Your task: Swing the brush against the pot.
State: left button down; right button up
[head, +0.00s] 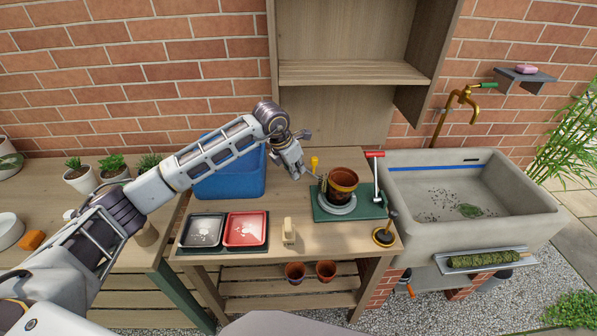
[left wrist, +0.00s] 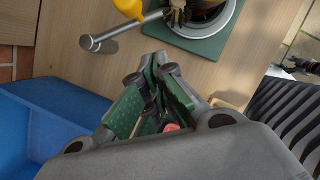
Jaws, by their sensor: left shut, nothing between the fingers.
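A terracotta pot (head: 343,187) with dark and yellow bands stands upright on a grey round plate (head: 340,208) on a green board (head: 374,212). The dark-bristled brush (left wrist: 178,14) shows at the pot's left side in the left wrist view, on a metal rod (left wrist: 125,27) with a yellow knob (left wrist: 128,8). The knob also shows in the head view (head: 314,161). I cannot tell whether the bristles touch the pot. My left gripper (head: 303,177) is shut and empty, close to the left of the knob and rod, apart from the pot. My right gripper is out of view.
A blue bin (head: 230,180) stands behind and left of the gripper. A red-handled metal post (head: 376,172) stands right of the pot. A sink (head: 470,190) is farther right.

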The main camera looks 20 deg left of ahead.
pick_arm(q)
jog(key=v, duration=1)
jog(key=shift+s+d+b, duration=0.25)
jog(key=shift+s+b, duration=0.1)
jog(key=shift+s, duration=0.1)
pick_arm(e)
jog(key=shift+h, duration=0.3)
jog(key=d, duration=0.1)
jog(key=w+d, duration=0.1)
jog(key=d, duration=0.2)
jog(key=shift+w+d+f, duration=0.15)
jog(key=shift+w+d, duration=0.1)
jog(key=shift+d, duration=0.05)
pick_arm(q)
jog(key=shift+r, duration=0.1)
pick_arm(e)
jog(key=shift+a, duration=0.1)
